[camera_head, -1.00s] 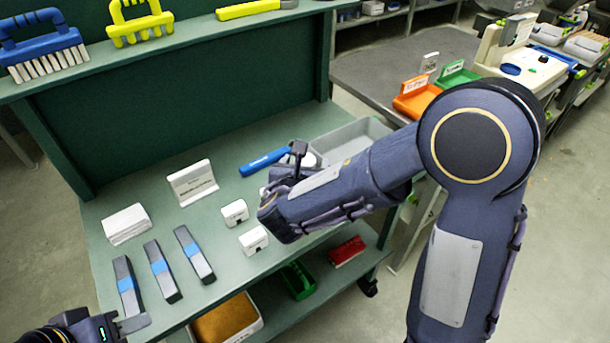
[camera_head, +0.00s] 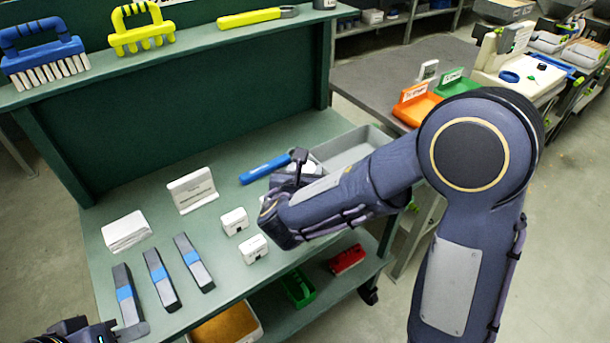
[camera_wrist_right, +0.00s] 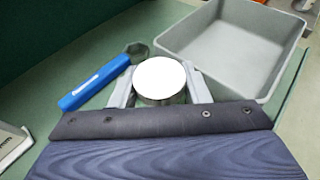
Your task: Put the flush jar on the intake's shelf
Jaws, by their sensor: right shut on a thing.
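A round jar with a bright white top (camera_wrist_right: 160,78) and a metallic side stands between the fingers of my right gripper (camera_wrist_right: 159,88) in the right wrist view. The fingers are shut on it from both sides. In the head view my right gripper (camera_head: 292,170) is over the right part of the green bench, and my forearm mostly hides it and the jar. I take this for the flush jar; no label shows. My left gripper (camera_head: 112,332) is only partly in view at the bottom left, near the bench's front edge, and its opening is unclear. No intake is clearly identifiable.
A grey bin (camera_wrist_right: 230,45) stands close behind the jar, right. A blue-handled tool (camera_wrist_right: 100,82) lies to its left. Small white boxes (camera_head: 235,221), dark bars (camera_head: 160,280) and a sign (camera_head: 192,190) occupy the bench. A machine (camera_head: 518,65) stands far right.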

